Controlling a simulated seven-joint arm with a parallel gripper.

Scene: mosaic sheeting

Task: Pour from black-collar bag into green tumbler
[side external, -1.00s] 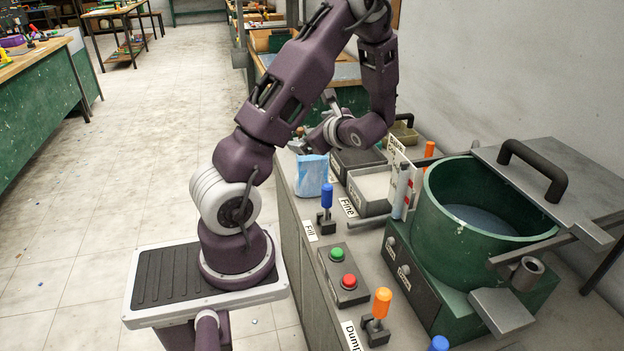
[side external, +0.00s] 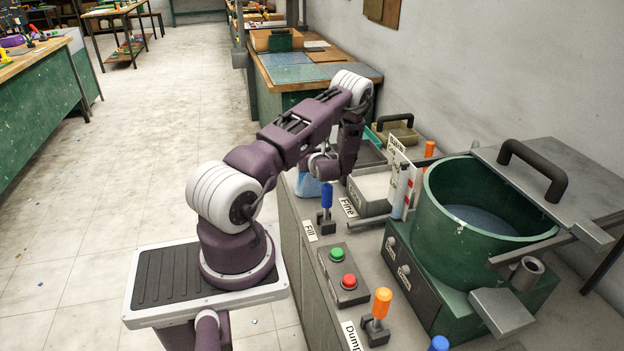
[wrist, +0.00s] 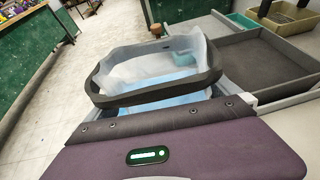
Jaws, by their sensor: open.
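The black-collar bag (wrist: 160,99) stands upright in the wrist view, its wide dark collar around an open mouth and a pale blue and white bag body. In the side external view the light blue bag (side external: 306,187) stands on the bench's near edge, mostly hidden behind my arm. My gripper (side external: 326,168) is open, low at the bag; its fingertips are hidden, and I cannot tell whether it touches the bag. The green tumbler (side external: 450,232) is a wide open drum at the right of the side external view, with bluish contents inside.
A blue lever (side external: 326,196), a button box (side external: 343,276) and an orange lever (side external: 382,303) line the near edge. A lid with a black handle (side external: 530,165) sits beyond the tumbler.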

